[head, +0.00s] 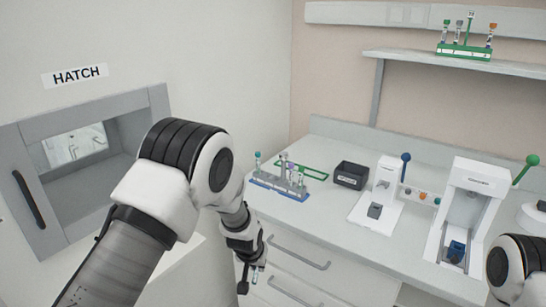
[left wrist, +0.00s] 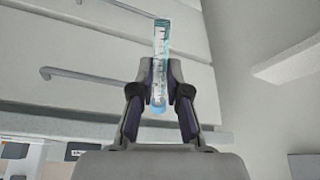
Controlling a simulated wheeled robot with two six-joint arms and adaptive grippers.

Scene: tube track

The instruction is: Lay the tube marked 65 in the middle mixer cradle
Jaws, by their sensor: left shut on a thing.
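My left gripper (head: 250,283) hangs low in front of the bench drawers in the head view. No mixer cradle is clear. A small unit with coloured round spots (head: 422,196) sits between two white devices, and I cannot tell whether it is the mixer. My right gripper is out of view; only part of its arm shows at lower right.
A blue-grey rack (head: 279,187) with several tubes, a green rack (head: 313,173) and a black box (head: 350,175) stand on the bench. White devices (head: 376,205) (head: 470,200) stand to the right. A shelf (head: 450,62) holds a green rack. The hatch (head: 85,150) is at left.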

